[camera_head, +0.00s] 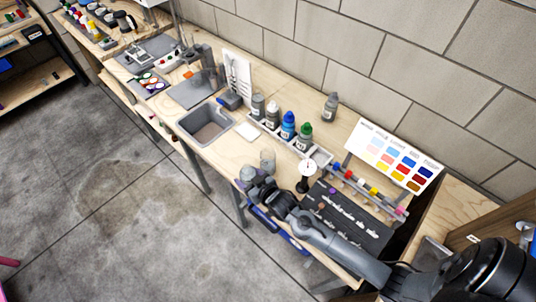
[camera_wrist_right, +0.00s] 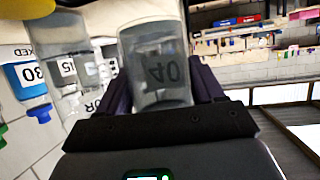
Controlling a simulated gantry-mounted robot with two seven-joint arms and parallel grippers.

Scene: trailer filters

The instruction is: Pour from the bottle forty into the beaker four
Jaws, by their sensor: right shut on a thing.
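My right gripper (camera_wrist_right: 160,95) is shut on the bottle forty (camera_wrist_right: 155,72), a grey translucent bottle. Its "40" label looks turned over in the right wrist view. In the head view this gripper (camera_head: 257,184) is at the front edge of the bench, with the grey bottle (camera_head: 247,174) at its tip. A clear beaker (camera_head: 267,158) stands on the bench just behind the bottle. In the right wrist view a clear beaker (camera_wrist_right: 82,85) shows left of the bottle, with lettering ending in "UR". The bottle's exact tilt and any flow are unclear. My left gripper is not in view.
A tray behind holds several dropper bottles, among them a blue one (camera_head: 288,126) and a green-capped one (camera_head: 305,138). A small sink (camera_head: 206,122) is on the left. A round dial gauge (camera_head: 307,167) and a colour chart (camera_head: 396,155) stand on the right.

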